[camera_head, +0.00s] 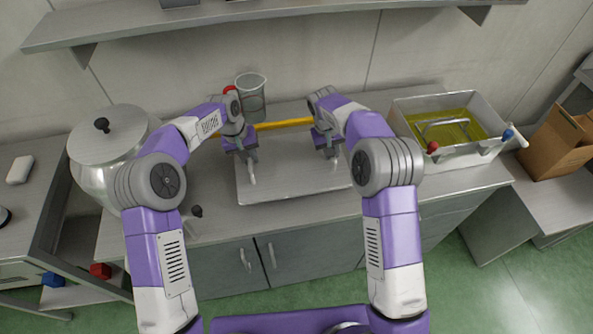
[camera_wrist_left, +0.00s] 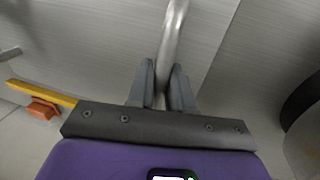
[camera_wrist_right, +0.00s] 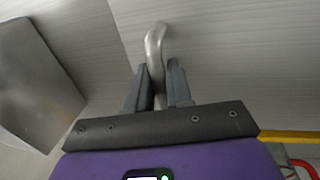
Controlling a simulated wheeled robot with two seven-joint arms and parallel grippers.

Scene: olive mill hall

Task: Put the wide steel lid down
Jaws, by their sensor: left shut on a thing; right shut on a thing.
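The wide steel lid (camera_head: 290,185) is a flat, rectangular, grey sheet in the middle of the head view, over the counter. My left gripper (camera_head: 251,165) is at its left part, shut on one bar handle, which shows between the fingers in the left wrist view (camera_wrist_left: 174,35). My right gripper (camera_head: 330,150) is at its right part, shut on another bar handle, which shows in the right wrist view (camera_wrist_right: 155,45). The lid looks about level. I cannot tell whether it touches the counter. My grippers and arms hide parts of it.
A yellow bar (camera_head: 285,124) lies behind the lid, near a clear beaker (camera_head: 251,98). An open steel basin (camera_head: 399,118) with yellow-green contents stands at right. A lidded pot (camera_head: 95,180) stands at left. A cardboard box (camera_head: 556,145) is at far right.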

